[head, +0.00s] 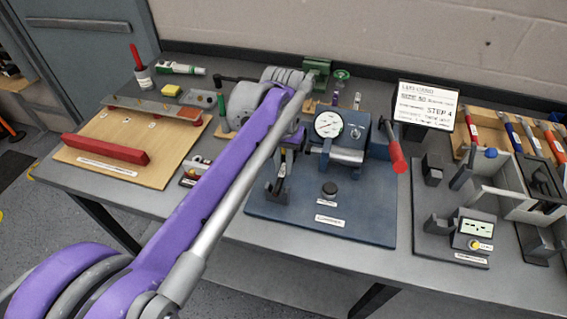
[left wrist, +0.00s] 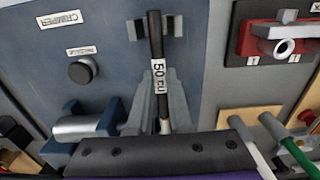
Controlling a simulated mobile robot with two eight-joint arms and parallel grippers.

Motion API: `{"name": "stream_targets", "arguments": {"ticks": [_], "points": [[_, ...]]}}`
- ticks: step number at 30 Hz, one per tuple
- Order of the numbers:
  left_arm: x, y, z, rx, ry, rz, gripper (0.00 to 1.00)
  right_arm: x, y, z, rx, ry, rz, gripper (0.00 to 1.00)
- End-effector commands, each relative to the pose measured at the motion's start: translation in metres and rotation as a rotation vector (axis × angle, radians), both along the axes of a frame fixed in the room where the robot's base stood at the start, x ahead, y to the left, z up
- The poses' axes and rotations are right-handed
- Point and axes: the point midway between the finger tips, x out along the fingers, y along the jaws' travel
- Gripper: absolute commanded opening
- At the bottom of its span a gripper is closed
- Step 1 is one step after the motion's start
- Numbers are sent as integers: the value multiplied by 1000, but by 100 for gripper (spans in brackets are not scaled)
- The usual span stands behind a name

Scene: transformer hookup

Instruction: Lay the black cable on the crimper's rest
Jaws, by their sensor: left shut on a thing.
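The black cable (left wrist: 154,38) carries a white "50 CU" tag. My left gripper (left wrist: 160,112) is shut on it, its grey tapered fingers on either side. The cable's upper part in the left wrist view lies between the two dark posts of the crimper's rest (left wrist: 178,27); I cannot tell whether it touches the rest. In the head view the rest (head: 276,187) stands on the blue base, left of the crimper (head: 349,160) with its round gauge and red handle. My left gripper (head: 290,142) is just above and beside the rest, partly hidden. My right gripper is out of view.
A black button (head: 329,188) sits on the crimper's base. A small red fixture (left wrist: 280,42) is close by in the left wrist view. A tester (head: 470,232) stands at right, a wooden board (head: 125,175) with a red bar at left. A sign (head: 428,105) stands behind.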

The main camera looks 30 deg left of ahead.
Motion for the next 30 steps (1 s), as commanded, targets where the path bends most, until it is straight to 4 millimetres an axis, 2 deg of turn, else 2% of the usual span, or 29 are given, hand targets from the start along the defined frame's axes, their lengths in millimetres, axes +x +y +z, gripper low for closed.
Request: {"name": "stream_targets", "arguments": {"ticks": [2, 3, 8, 9, 20, 30], "points": [[0, 0, -1, 0, 0, 0, 0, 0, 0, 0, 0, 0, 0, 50], [0, 0, -1, 0, 0, 0, 22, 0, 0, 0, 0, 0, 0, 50], [0, 0, -1, 0, 0, 0, 50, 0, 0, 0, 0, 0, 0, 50], [0, 0, -1, 0, 0, 0, 53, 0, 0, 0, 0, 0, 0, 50], [0, 0, 2, 0, 0, 0, 53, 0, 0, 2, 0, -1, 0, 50], [0, 0, 29, 0, -1, 0, 53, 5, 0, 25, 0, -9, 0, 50]]}}
